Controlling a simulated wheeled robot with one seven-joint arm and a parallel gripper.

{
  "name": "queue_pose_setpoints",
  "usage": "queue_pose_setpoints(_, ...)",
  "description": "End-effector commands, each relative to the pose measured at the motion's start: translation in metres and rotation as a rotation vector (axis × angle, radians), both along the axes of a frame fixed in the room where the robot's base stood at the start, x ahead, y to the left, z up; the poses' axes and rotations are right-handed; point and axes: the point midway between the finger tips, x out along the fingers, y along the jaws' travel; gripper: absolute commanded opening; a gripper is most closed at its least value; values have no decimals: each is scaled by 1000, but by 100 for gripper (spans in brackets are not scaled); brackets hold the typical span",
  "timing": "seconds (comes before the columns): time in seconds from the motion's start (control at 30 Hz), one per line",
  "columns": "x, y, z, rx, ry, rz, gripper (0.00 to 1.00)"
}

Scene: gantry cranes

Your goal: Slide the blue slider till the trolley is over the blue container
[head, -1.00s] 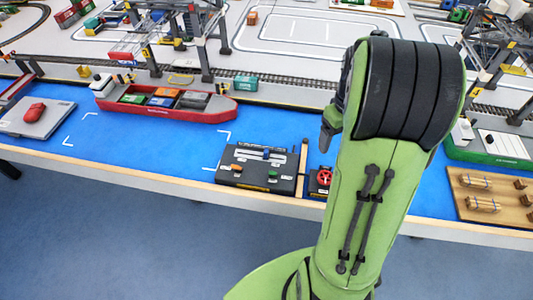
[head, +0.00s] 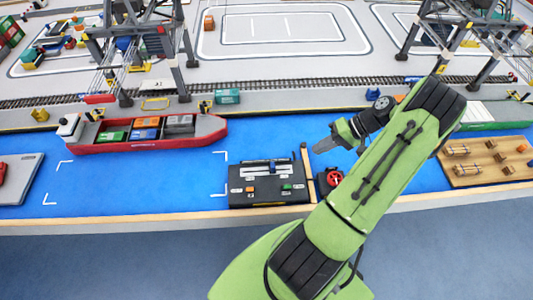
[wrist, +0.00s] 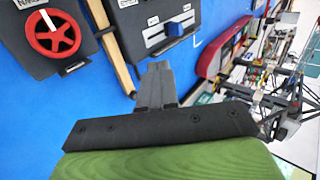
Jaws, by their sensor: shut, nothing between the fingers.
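The black control panel (head: 237,187) stands at the front edge of the blue water surface. Its blue slider (head: 272,168) sits in a white slot along the panel's back part; it also shows in the wrist view (wrist: 174,29), near the top. My gripper (head: 322,146) is shut and empty, right of and behind the panel, apart from the slider. In the wrist view its fingers (wrist: 155,72) point toward the panel side. The blue container (head: 145,134) lies in the red ship (head: 180,138), between green and grey ones. The left crane (head: 183,50) stands behind the ship; its trolley cannot be clearly made out.
A wooden board with bundles (head: 490,170) is at right. The blue surface left of the panel is clear.

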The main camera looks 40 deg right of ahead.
Motion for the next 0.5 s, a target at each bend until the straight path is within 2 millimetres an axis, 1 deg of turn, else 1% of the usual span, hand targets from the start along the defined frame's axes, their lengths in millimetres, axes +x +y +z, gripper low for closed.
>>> queue_pose_setpoints(0.07, 2, 3, -5, 4, -4, -3, 0)
queue_pose_setpoints(0.17, 8, 13, -17, 5, 0, 0, 0)
queue_pose_setpoints(0.5, 39, 59, -68, 4, 2, 1, 0)
